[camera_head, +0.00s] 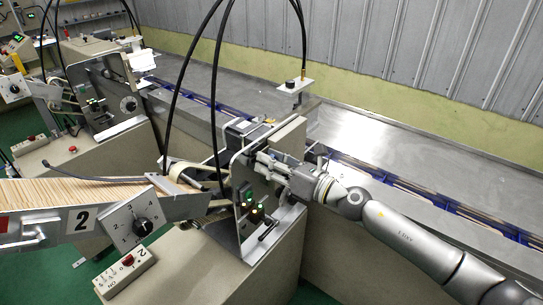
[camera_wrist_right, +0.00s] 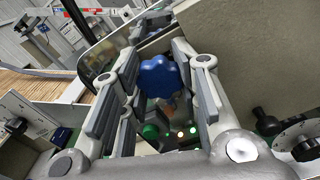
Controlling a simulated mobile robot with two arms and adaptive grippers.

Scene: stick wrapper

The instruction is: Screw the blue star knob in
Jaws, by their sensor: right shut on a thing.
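The blue star knob (camera_wrist_right: 160,78) shows in the right wrist view, between the two fingers of my right gripper (camera_wrist_right: 158,82). The fingers are shut on it from both sides. In the head view my right gripper (camera_head: 268,163) reaches in from the right to the upright metal plate (camera_head: 243,185) of the wrapper machine. The knob is hidden there by the gripper. How deep the knob sits in its hole cannot be seen. My left gripper is not in view.
Lit green buttons (camera_head: 249,195) and a black-handled lever (camera_head: 268,229) are just below my right gripper. A dial box (camera_head: 135,222) and a tray of sticks (camera_head: 70,192) stand at left. The metal conveyor table (camera_head: 370,135) runs behind. Black cables hang above.

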